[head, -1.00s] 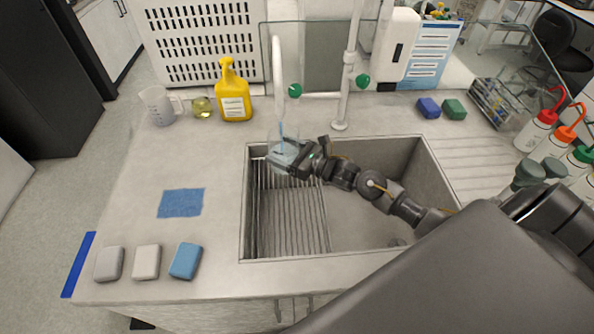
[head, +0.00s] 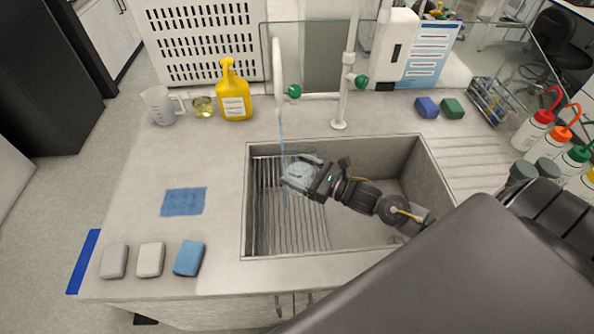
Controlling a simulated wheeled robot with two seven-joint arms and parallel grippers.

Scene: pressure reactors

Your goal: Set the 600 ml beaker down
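The clear glass beaker (head: 299,173) is in the head view, over the left half of the sink (head: 372,212), above its ribbed part. My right gripper (head: 296,176) reaches in from the right with its fingers on either side of the beaker, shut on it. The beaker looks tilted, and its markings are too small to read. A thin stream of water (head: 281,140) falls from the white tap (head: 277,70) just left of the beaker. My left gripper is not in view.
A plastic jug (head: 160,105), a small flask (head: 204,107) and a yellow bottle (head: 234,98) stand behind left. A blue cloth (head: 183,202) and several sponges (head: 151,259) lie on the left counter. Bare counter lies between them and the sink.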

